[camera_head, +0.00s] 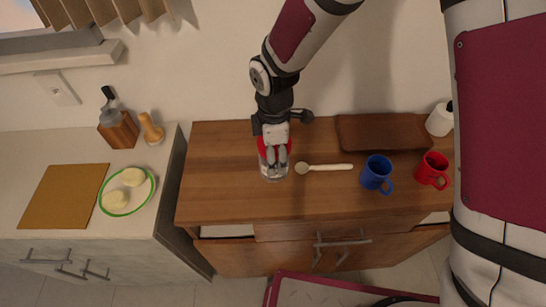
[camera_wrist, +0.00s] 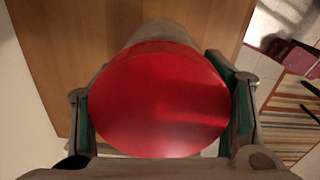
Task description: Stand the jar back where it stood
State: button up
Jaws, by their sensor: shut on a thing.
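The jar (camera_head: 273,172) has a clear body and a red lid. It is upright at the left part of the wooden cabinet top (camera_head: 222,180). From the head view I cannot tell whether its base touches the wood. My gripper (camera_head: 275,150) points down from above and is shut on the jar at its lid. In the wrist view the red lid (camera_wrist: 160,100) fills the middle, between the two fingers of my gripper (camera_wrist: 165,105), and hides most of the body.
A wooden spoon (camera_head: 325,167) lies just right of the jar. A blue mug (camera_head: 376,172), a red mug (camera_head: 433,169) and a dark wooden board (camera_head: 383,132) are farther right. The cabinet's left edge is near the jar, with free wood between.

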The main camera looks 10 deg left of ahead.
jog(key=shift+w+a+f, duration=0.2)
jog(key=shift+w, duration=0.05)
jog(key=shift+f+p, duration=0.45)
jog(key=shift+f, duration=1.15)
jog(key=o, duration=1.7)
jog(key=shift+f, duration=0.1)
notch_tip(320, 180, up, 12)
jog(key=shift+s+d+r+b, duration=0.1)
jog(key=shift+r+b, duration=0.05)
jog(key=shift+b, duration=0.7)
